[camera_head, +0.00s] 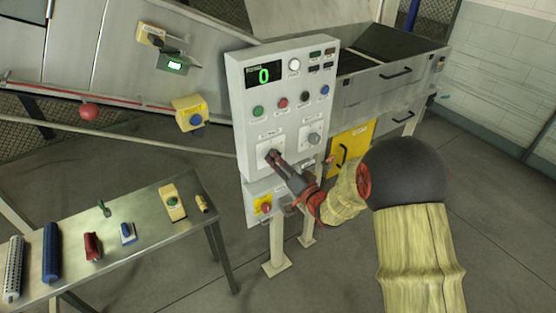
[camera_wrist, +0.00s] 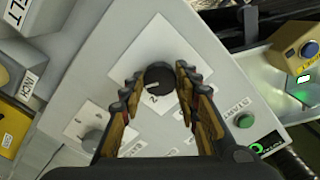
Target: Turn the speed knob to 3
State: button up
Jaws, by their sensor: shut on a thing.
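The control panel (camera_head: 240,100) is a light grey upright box with a display (camera_head: 265,74) reading a green 0. My gripper (camera_head: 274,158) is at the lower left knob of the panel. In the wrist view this knob (camera_wrist: 160,80) is round and black with a short white mark, on a white plate (camera_wrist: 183,50). A digit that looks like 2 shows beside it. The fingers of my gripper (camera_wrist: 158,90) are closed in on both sides of the knob. The plate's other markings are too small or hidden to read.
A second knob (camera_head: 314,138) sits to the right on the panel. Green, red, black and blue buttons are above. A red emergency button (camera_head: 266,207) is below. A metal table (camera_head: 140,215) with small parts stands at left. A yellow door (camera_head: 350,148) is at right.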

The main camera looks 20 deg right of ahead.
dwell(0.3)
jog(key=o, duration=1.2)
jog(key=shift+c, duration=0.2)
jog(key=v, duration=1.2)
